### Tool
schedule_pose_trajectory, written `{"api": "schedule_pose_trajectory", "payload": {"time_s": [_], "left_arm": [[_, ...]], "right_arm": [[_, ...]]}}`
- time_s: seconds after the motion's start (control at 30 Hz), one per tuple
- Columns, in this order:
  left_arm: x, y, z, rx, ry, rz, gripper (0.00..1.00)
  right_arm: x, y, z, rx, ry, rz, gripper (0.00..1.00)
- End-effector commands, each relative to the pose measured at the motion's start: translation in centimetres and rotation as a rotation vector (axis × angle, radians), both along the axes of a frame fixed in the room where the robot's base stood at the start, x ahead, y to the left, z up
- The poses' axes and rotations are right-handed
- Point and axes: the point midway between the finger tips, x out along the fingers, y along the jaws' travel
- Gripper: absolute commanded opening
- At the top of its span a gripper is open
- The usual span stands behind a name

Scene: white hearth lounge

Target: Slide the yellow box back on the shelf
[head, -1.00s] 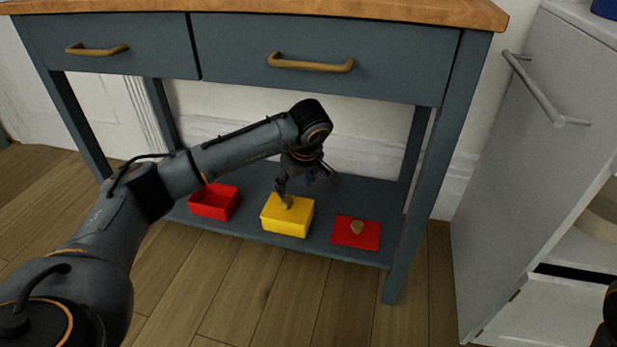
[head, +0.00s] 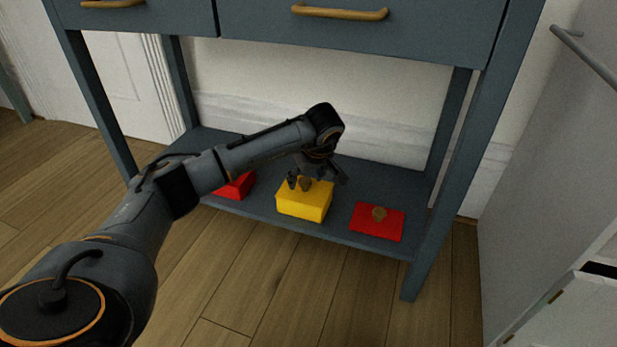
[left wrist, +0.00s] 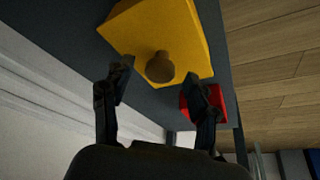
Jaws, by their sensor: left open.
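The yellow box (head: 303,204) stands on the low grey-blue shelf (head: 340,236), close to its front edge, with a brown round knob (head: 305,184) on top. My left gripper (head: 308,181) is at the back part of its top, near the knob, in the head view. In the left wrist view the yellow box (left wrist: 165,35) lies ahead of the open fingers (left wrist: 160,95), and its knob (left wrist: 160,67) shows between and beyond the fingertips. I cannot tell whether a finger touches the box. My right gripper is not in view.
A red open box (head: 236,186), partly hidden by my left arm, is on the shelf to the left. A flat red lid (head: 377,221) with a brown knob lies to the right. Table legs (head: 455,165) and drawers above bound the space. A white cabinet stands at right.

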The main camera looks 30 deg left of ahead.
Motion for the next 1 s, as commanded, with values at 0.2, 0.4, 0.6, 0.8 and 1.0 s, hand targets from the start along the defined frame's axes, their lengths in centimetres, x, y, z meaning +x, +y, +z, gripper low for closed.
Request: {"api": "schedule_pose_trajectory", "payload": {"time_s": [0.2, 0.4, 0.6, 0.8, 1.0], "left_arm": [[0.13, 0.19, -0.48, 0.000, 0.000, 0.001, 0.59], [0.13, 0.17, -0.45, 0.000, 0.000, 0.000, 0.51], [0.11, 0.15, -0.45, 0.000, 0.000, 0.000, 0.10], [0.22, 0.16, -0.46, 0.000, 0.000, 0.001, 0.01], [1.00, 0.29, -0.45, -0.002, -0.001, 0.000, 0.01]], "right_arm": [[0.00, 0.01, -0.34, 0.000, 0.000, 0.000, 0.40], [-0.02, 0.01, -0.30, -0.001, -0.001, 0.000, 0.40], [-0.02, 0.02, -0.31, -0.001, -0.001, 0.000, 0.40], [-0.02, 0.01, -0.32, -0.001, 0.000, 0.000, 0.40], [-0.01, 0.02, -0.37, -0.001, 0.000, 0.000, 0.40]]}}
